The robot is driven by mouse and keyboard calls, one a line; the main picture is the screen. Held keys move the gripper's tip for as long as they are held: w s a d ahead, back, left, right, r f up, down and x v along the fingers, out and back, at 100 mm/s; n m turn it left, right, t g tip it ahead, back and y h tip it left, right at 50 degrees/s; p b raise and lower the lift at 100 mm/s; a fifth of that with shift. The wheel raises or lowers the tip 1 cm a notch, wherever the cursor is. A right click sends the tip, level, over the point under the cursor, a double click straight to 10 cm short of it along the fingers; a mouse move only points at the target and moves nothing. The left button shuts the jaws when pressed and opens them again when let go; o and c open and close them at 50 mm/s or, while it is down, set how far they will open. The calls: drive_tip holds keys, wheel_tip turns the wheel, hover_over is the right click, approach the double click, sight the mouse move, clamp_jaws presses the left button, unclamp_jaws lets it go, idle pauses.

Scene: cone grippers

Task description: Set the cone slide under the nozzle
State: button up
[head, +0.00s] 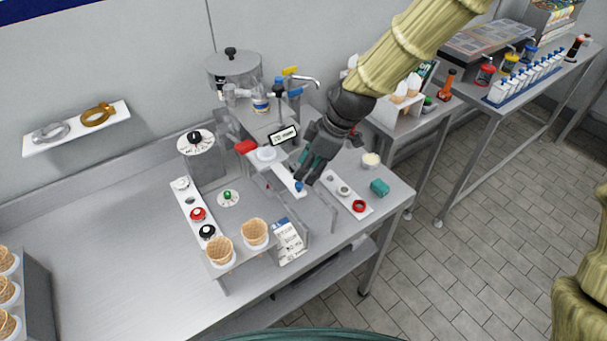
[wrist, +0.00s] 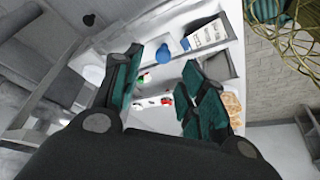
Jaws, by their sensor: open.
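A white cone slide (head: 284,175) lies on the steel counter, with a blue knob (head: 299,187) at its near end. A white round holder (head: 266,153) is at its far end. The machine with a clear hopper (head: 234,72) stands behind it; I cannot clearly make out the nozzle. My gripper (head: 303,176) is at the knob, reaching down from the upper right. In the wrist view my gripper (wrist: 160,85) is open, its teal pads apart, and the blue knob (wrist: 163,55) shows beyond and between the fingers. I cannot tell whether they touch it.
Two waffle cones (head: 238,242) stand in a holder at the front. A strip with red and black knobs (head: 198,214) lies left, and another strip with a red ring (head: 359,206) lies right. The left counter is mostly clear.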

drive_tip(key=v, duration=0.6)
drive_tip(key=shift+r, duration=0.35)
drive_tip(key=shift+d, duration=0.15)
